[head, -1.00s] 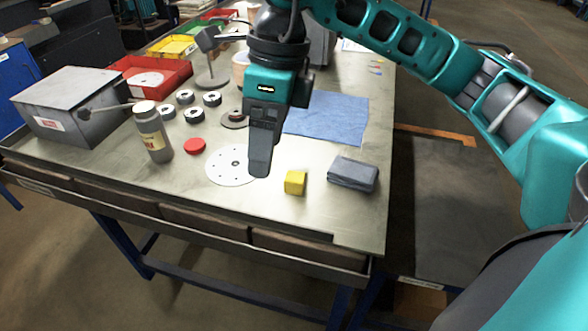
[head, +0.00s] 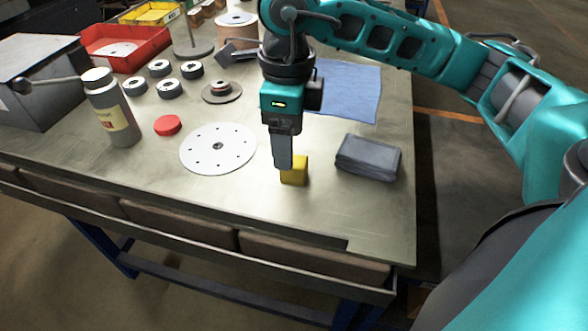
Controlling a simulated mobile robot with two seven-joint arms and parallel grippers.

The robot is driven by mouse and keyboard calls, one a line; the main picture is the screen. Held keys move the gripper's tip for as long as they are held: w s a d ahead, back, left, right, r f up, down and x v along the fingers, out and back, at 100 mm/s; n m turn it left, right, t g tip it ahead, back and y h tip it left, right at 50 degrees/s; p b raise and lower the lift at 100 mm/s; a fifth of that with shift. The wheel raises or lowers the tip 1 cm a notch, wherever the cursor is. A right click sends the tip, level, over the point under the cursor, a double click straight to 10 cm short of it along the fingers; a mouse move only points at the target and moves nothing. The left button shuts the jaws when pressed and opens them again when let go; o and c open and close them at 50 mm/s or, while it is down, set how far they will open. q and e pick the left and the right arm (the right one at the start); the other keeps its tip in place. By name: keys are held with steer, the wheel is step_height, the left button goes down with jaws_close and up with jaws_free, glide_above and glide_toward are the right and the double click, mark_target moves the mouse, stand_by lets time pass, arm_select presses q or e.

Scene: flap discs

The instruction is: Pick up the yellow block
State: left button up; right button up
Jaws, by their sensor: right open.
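The yellow block (head: 295,171) sits on the metal table near its front edge, right of a white perforated disc. My right gripper (head: 284,164) points down at the block and hides part of its upper left side. The gripper is open, and only one finger shows clearly. I cannot tell whether a finger touches the block. My left gripper is not in view.
A folded grey cloth (head: 368,157) lies just right of the block. The white disc (head: 218,147), a red cap (head: 168,125) and a bottle (head: 113,110) stand to the left. A blue cloth (head: 345,92) lies behind. The tabletop (head: 330,215) in front is bare.

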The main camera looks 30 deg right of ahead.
mark_target(294, 169)
step_height(294, 169, down, 6)
steer(key=shift+d, duration=0.15)
stand_by(0.3)
steer(key=c, duration=1)
